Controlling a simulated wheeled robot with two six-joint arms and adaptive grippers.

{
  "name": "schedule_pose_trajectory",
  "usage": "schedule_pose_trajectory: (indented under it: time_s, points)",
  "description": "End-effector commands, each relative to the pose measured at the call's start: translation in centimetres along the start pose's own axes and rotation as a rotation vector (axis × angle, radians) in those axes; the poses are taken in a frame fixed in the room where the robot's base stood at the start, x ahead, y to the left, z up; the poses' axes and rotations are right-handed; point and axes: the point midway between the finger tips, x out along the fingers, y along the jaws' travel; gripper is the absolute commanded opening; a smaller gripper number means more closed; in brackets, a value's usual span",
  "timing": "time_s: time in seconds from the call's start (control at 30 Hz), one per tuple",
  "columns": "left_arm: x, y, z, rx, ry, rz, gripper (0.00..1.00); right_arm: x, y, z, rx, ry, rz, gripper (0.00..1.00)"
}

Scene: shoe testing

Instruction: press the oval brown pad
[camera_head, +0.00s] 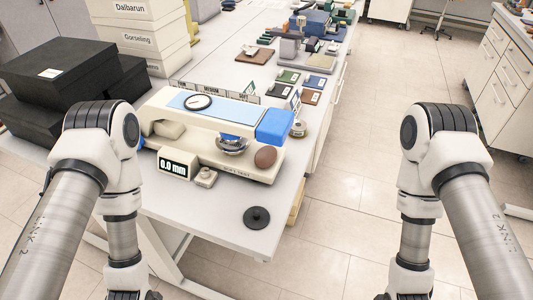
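The oval brown pad (265,157) sits on the front right of the cream testing machine's base (222,166), below the blue end block (274,127). Nothing touches the pad. My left arm comes down at the left, in front of the table. Its gripper (133,295) is only partly in view at the bottom edge, well to the left of and nearer than the pad. My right arm hangs at the right over the floor. Its gripper (405,296) is also cut off by the bottom edge. Neither gripper's fingers show.
A display (174,168) reads 0.0 mm beside a small knob (206,177). A round black disc (256,217) lies near the table's front corner. Black boxes (60,70) stand at the left. Colored sample blocks (314,82) lie behind.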

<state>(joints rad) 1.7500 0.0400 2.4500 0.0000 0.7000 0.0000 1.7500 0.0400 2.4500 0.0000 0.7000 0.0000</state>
Motion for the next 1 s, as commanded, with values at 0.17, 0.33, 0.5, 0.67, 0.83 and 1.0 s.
schedule_pose_trajectory:
  time_s: [0.17, 0.33, 0.5, 0.67, 0.83, 1.0]
  points:
    - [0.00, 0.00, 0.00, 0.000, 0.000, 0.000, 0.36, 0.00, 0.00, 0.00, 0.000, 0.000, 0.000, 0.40]
    - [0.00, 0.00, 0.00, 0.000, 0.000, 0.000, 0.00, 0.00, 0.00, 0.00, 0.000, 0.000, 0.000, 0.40]
    - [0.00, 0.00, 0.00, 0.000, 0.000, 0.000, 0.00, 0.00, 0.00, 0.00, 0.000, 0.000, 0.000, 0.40]
    - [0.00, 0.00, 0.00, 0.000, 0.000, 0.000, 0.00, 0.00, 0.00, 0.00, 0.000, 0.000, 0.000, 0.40]
    - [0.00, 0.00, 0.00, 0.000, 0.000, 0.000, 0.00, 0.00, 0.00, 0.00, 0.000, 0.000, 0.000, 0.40]
    - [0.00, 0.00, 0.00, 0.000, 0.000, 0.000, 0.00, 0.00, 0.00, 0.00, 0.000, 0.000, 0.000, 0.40]
